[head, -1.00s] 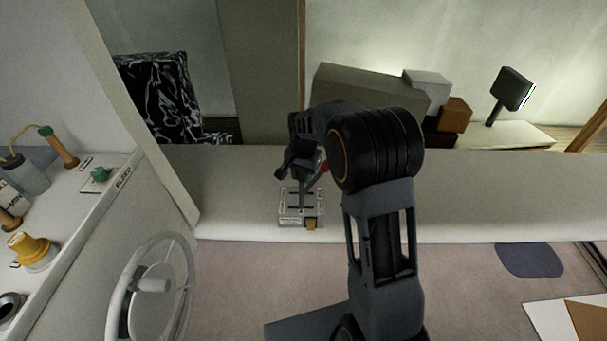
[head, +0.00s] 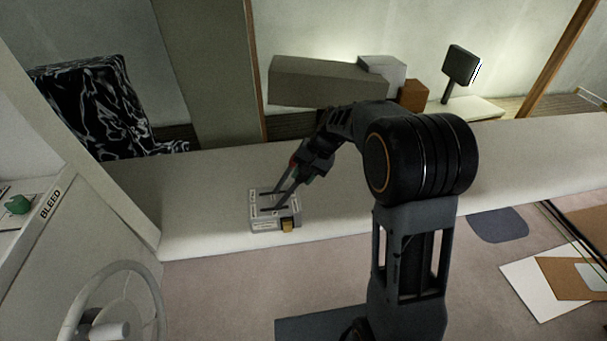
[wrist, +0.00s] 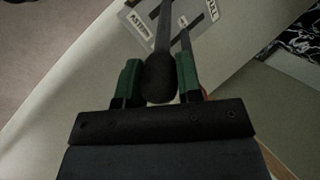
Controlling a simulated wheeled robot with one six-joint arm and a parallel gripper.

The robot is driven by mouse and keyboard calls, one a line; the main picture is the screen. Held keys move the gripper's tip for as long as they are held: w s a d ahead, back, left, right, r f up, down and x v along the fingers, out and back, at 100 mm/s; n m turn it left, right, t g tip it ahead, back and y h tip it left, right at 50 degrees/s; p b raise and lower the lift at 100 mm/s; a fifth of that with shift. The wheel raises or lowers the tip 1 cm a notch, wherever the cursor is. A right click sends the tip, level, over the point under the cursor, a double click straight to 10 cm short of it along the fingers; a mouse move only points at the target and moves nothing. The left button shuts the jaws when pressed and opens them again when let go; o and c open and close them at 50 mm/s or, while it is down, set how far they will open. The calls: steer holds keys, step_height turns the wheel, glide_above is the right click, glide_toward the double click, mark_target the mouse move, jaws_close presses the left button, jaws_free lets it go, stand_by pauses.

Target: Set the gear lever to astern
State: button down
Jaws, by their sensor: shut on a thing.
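The control box (head: 262,221), pale grey with labels, sits on the white ledge. Two thin levers rise from its slots, and both lean to the right in the head view. The gear lever (wrist: 163,35) has a dark rounded knob, which lies between the green finger pads in the wrist view. My gripper (head: 299,170) is shut on this knob, up and to the right of the box. The other lever (wrist: 186,42) runs close beside it; a bit of red shows near its top. An "ASTERN" label (wrist: 140,22) is readable on the box.
A small brass-coloured piece (head: 288,226) is at the box's front right corner. A white wheel (head: 112,310) stands at lower left.

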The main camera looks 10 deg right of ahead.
steer(key=shift+d+f, duration=0.25)
steer(key=shift+f, duration=0.05)
steer(key=c, duration=0.8)
jaws_free()
steer(key=shift+d+r, duration=0.15)
steer(key=shift+r, duration=0.35)
steer(key=v, duration=1.3)
steer(key=shift+f, duration=0.1)
